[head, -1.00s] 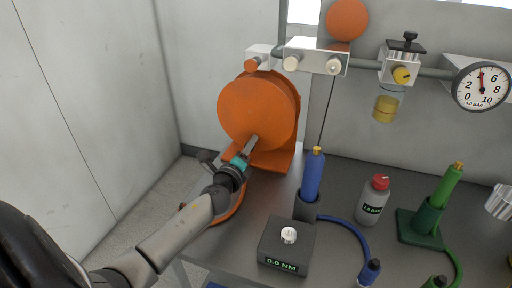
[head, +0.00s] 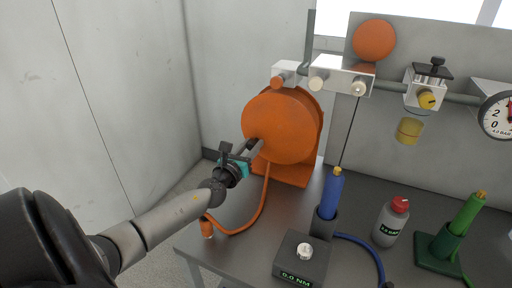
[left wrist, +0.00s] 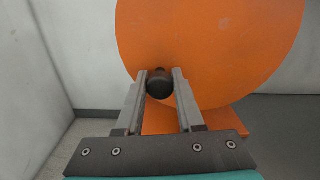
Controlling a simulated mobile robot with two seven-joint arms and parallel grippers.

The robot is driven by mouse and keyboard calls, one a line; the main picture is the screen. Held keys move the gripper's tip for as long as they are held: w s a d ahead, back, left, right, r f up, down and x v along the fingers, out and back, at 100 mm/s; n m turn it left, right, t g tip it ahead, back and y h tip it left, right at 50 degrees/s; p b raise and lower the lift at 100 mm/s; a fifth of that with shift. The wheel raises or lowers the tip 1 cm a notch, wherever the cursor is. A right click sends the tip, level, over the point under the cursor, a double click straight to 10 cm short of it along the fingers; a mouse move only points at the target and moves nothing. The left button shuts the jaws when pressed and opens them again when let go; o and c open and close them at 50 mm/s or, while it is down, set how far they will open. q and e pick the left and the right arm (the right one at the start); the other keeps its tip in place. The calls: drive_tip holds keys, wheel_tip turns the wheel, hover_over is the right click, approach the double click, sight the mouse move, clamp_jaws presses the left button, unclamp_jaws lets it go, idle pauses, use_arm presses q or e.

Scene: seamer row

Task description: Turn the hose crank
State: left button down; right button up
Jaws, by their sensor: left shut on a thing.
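The orange hose reel (head: 287,122) stands at the left end of the table, its round face toward my left arm. It also fills the upper part of the left wrist view (left wrist: 205,45). The crank's dark round knob (left wrist: 160,86) sits in front of the reel's face in the left wrist view. My left gripper (left wrist: 160,90) is shut on this knob, with one finger on each side. In the head view my left gripper (head: 252,150) reaches the reel's lower left face and hides the knob. My right gripper is not in view.
An orange hose (head: 262,205) hangs from the reel over the table's left end. A torque tester (head: 302,262), blue driver (head: 332,190), grey bottle (head: 390,222) and green driver (head: 465,215) stand to the right. A pipe with fittings (head: 342,78) runs above.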

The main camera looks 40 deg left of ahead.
sight(252, 124)
use_arm(q)
drive_tip(key=shift+a+r+m, duration=0.25)
drive_tip(key=shift+r+m, duration=0.25)
drive_tip(key=shift+s+a+r+m+p, duration=0.1)
drive_tip(key=shift+a+r+m+p, duration=0.15)
drive_tip(key=shift+r+m+p, duration=0.5)
drive_tip(key=m+p, duration=0.1)
drive_tip(key=r+m+p, duration=0.1)
drive_tip(key=m+p, duration=0.1)
drive_tip(key=shift+s+a+r+m, duration=0.1)
drive_tip(key=shift+a+r+m, duration=0.1)
drive_tip(key=shift+r+m, duration=0.1)
drive_tip(key=shift+r+m+p, duration=0.6)
drive_tip(key=shift+m+p, duration=0.45)
drive_tip(key=shift+m, duration=0.1)
drive_tip(key=c, duration=0.5)
unclamp_jaws()
drive_tip(key=shift+c, duration=0.2)
drive_tip(key=shift+s+d, duration=0.1)
